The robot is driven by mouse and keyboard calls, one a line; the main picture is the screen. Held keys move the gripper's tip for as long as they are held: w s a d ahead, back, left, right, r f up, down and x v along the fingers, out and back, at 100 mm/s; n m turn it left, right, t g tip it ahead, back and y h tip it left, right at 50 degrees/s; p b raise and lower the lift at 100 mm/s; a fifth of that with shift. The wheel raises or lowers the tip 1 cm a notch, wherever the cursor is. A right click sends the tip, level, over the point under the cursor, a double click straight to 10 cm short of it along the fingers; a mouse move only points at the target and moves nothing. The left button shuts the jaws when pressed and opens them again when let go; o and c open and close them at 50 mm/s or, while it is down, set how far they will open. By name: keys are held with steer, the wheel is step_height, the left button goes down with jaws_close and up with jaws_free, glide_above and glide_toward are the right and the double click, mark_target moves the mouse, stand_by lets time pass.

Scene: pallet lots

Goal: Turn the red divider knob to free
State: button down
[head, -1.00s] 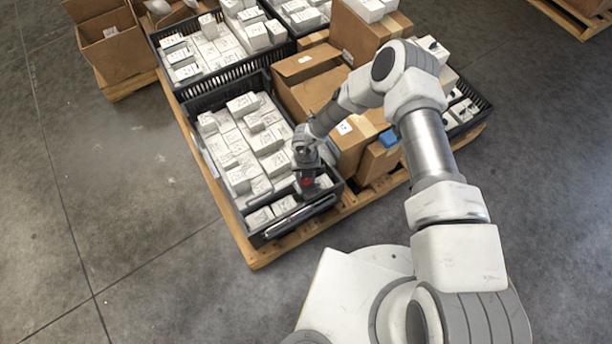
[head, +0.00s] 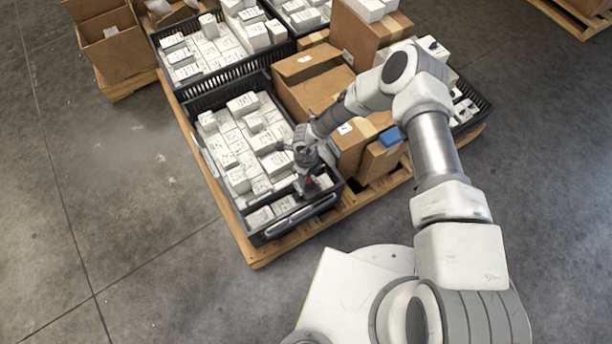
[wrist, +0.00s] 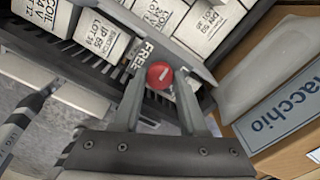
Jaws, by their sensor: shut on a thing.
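The red divider knob (wrist: 160,75) shows in the wrist view as a round red knob with a pale line across it. It sits on a grey divider bar (wrist: 190,62) beside the printed word "FREE". My gripper (wrist: 159,82) is shut on the knob, one finger on each side. In the head view my gripper (head: 307,180) reaches down into the near end of the front black crate (head: 262,236), and a little of the red knob (head: 309,180) shows there. Whether the pale line meets the "FREE" mark is unclear.
White labelled boxes (head: 238,180) fill the crate on both sides of the divider. Brown cartons (head: 310,80) stand close on the right, one with a printed label (wrist: 280,112). The crate rests on a wooden pallet (head: 262,258). Open floor lies to the left.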

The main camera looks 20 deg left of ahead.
steer(key=n, duration=1.4)
stand_by(0.5)
steer(key=shift+c, duration=2.2)
jaws_free()
steer(key=shift+r, duration=0.1)
step_height(320, 180, up, 17)
steer(key=p, duration=0.6)
steer(key=shift+r, duration=0.15)
